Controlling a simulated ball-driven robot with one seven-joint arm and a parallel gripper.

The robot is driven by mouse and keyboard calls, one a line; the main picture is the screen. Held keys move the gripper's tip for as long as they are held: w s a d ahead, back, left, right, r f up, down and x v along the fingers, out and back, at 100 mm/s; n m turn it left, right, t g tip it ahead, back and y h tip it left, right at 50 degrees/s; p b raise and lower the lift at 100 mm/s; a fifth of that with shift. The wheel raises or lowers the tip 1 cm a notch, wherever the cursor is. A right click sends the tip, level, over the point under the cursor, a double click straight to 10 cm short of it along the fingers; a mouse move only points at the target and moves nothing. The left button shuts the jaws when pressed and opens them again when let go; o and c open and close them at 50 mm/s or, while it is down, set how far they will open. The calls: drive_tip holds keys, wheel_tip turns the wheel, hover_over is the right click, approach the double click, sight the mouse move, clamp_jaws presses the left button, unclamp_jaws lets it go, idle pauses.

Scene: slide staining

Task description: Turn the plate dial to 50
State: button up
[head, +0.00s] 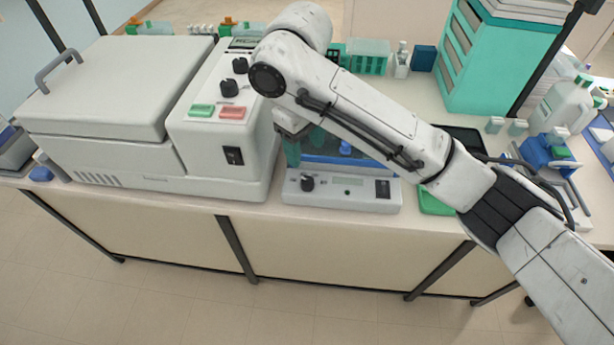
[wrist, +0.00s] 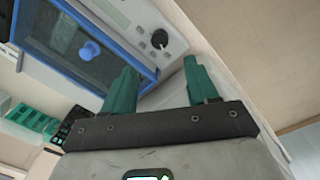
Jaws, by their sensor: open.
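A small white device (head: 345,198) stands at the bench's front edge, with a black round dial (head: 308,183) at its front left. The dial also shows in the wrist view (wrist: 159,39), beyond the gap between my fingertips and apart from them. Its setting is too small to read. A blue-framed lid with a blue knob (wrist: 90,50) lies beside the dial panel. My gripper (wrist: 160,66) is open and empty, its teal fingers pointing toward the panel. In the head view my gripper (head: 303,148) is above and behind the dial, partly hidden by my arm.
A large white machine (head: 120,90) stands left, with two black dials (head: 228,88), green and red buttons and a switch. A display (head: 347,181) and a black switch (head: 383,188) sit right of the small device's dial. A teal cabinet (head: 495,60) stands back right. Floor in front is clear.

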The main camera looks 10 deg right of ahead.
sight(307, 181)
wheel_tip(307, 181, down, 8)
drive_tip(key=b, duration=0.3)
drive_tip(key=shift+d+f, duration=0.1)
drive_tip(key=shift+f, duration=0.05)
drive_tip(key=shift+w+d+f, duration=0.1)
drive_tip(key=shift+w+f, duration=0.05)
drive_tip(key=shift+f, duration=1.05)
drive_tip(key=c, duration=1)
drive_tip(key=shift+c, duration=0.2)
